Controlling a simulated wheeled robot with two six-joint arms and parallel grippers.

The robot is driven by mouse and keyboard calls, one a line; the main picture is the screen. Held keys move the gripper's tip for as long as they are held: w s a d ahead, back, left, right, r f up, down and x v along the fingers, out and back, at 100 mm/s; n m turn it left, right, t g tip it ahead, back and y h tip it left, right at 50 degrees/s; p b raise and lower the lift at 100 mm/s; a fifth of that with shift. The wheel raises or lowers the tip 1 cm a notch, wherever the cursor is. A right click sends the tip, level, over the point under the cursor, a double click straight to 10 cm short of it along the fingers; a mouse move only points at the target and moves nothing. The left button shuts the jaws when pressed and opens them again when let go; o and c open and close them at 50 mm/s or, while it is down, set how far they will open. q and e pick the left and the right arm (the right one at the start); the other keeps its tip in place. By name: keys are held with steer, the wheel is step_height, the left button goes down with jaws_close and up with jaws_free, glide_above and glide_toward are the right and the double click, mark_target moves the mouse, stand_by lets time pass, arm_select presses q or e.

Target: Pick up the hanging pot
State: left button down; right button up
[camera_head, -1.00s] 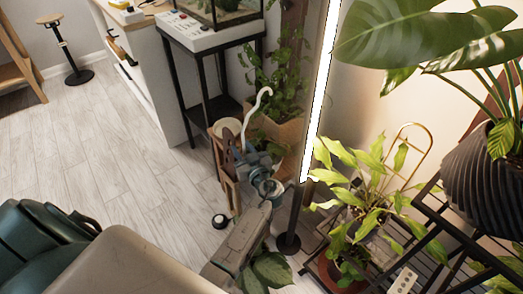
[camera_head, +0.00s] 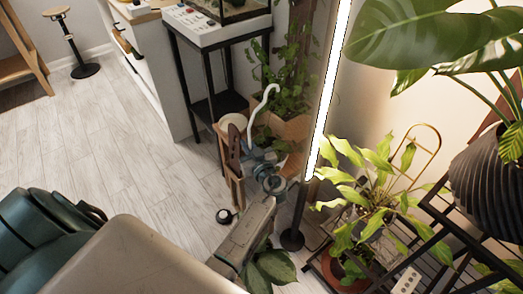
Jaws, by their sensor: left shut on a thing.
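The hanging pot shows by its white curved hanger (camera_head: 264,103), which rises in the middle of the head view. The body of the pot is mostly hidden by my gripper and wrist, so I cannot make out its shape. My left gripper (camera_head: 248,155) is shut on the hanging pot just below the hanger. My left arm reaches up to it from the bottom of the view. My right gripper is not in view.
A wooden stand (camera_head: 236,188) is close beside my left gripper. A bright light bar (camera_head: 331,95) and leafy plants (camera_head: 362,190) are to the right. A black-legged stand (camera_head: 178,72) is behind.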

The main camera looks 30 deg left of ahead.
mark_target(250, 137)
arm_select(q)
steer(key=shift+r, duration=0.15)
